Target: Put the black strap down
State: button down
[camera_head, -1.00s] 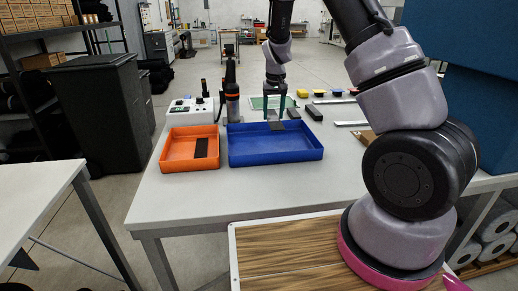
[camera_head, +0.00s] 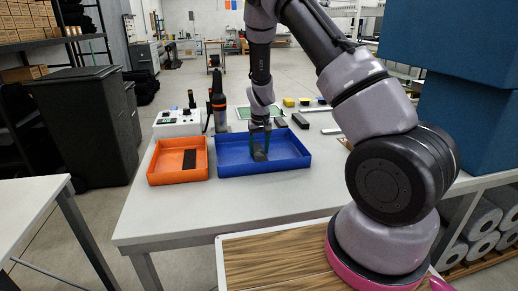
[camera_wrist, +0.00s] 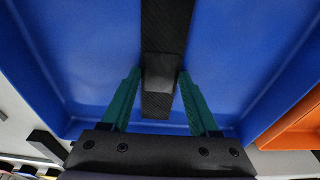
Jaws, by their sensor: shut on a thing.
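The black strap (camera_wrist: 165,30) is held between the two green fingertips of my gripper (camera_wrist: 160,85) in the wrist view, with blue tray floor behind it. I cannot tell whether the strap touches the tray floor. The fingers are shut on the strap. Another black strip (camera_head: 189,159) lies in the orange tray (camera_head: 160,179) on the left.
A control box (camera_head: 178,123) and a dark upright tool with an orange band (camera_head: 218,108) stand behind the trays. A black block (camera_head: 300,121) and a green-framed piece (camera_head: 244,112) lie behind the blue tray. The table front (camera_head: 240,200) is clear.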

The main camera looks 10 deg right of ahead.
aim_at(260, 156)
jog(key=shift+f, duration=0.1)
jog(key=shift+c, duration=0.7)
grip_release()
jog(key=s+d+r+m+t+y, duration=0.1)
jog(key=s+r, duration=0.3)
jog(key=r, duration=0.6)
jog(key=s+d+r+m+y, duration=0.1)
jog(key=s+r, duration=0.4)
jog(key=r, duration=0.5)
jog(key=s+d+r+t+y, duration=0.1)
jog(key=s+r, duration=0.3)
jog(key=r, duration=0.7)
jog(key=s+d+r+t, duration=0.1)
jog(key=s+r, duration=0.1)
jog(key=s, duration=0.4)
jog(key=s+r+m+t, duration=0.1)
jog(key=s+r, duration=0.2)
jog(key=s, duration=0.3)
jog(key=s+d+r+m+t+h, duration=0.1)
jog(key=s+r, duration=0.2)
jog(key=s, duration=0.4)
jog(key=shift+d, duration=0.35)
jog(key=shift+w, duration=0.1)
